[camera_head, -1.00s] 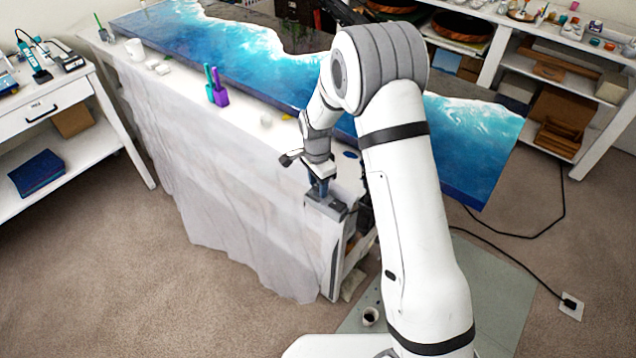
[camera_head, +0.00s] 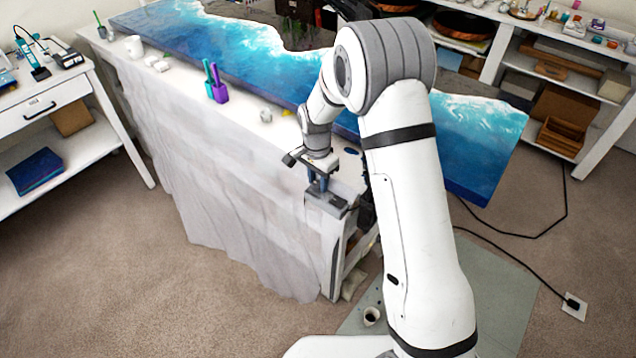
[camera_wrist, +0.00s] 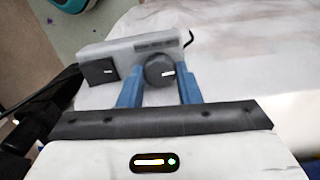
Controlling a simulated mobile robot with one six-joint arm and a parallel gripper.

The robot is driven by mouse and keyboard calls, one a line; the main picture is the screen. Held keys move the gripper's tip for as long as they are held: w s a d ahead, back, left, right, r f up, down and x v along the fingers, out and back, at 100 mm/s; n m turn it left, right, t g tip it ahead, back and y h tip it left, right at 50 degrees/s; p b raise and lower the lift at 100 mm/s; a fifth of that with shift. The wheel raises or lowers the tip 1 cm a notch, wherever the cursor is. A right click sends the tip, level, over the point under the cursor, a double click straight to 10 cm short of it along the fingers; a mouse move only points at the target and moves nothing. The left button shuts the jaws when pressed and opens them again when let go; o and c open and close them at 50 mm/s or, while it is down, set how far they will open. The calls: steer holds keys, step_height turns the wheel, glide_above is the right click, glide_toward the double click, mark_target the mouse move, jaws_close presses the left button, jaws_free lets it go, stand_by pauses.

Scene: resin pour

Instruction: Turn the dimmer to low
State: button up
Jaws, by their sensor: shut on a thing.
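The dimmer is a grey box (camera_wrist: 125,48) with a black square switch (camera_wrist: 101,71) on its left and a round black knob (camera_wrist: 158,68) near its right end. A short white mark on the knob points right in the wrist view. My gripper (camera_wrist: 161,84) has its blue fingers on either side of the knob and is shut on it. In the camera_head view, my gripper (camera_head: 318,188) reaches down to the grey dimmer box (camera_head: 336,203) at the near corner of the covered table. The knob is hidden there.
The table's white cover (camera_head: 240,190) hangs to the floor. A blue resin slab (camera_head: 225,50) lies on top. A purple cup (camera_head: 220,94) and a white cup (camera_head: 134,48) stand on the cover. A black cable (camera_head: 540,236) crosses the floor at right.

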mark_target(316, 183)
steer(key=n+b, duration=0.2)
steer(key=n, duration=0.1)
steer(key=shift+a+f+n, duration=0.1)
steer(key=shift+n, duration=0.2)
steer(key=shift+n+b, duration=0.85)
steer(key=shift+n, duration=0.95)
steer(key=o, duration=1)
steer(key=shift+c, duration=0.2)
steer(key=shift+r, duration=0.25)
steer(key=r, duration=0.3)
steer(key=r+b, duration=0.1)
steer(key=r, duration=0.3)
steer(key=shift+a+r, duration=0.2)
steer(key=shift+r, duration=0.1)
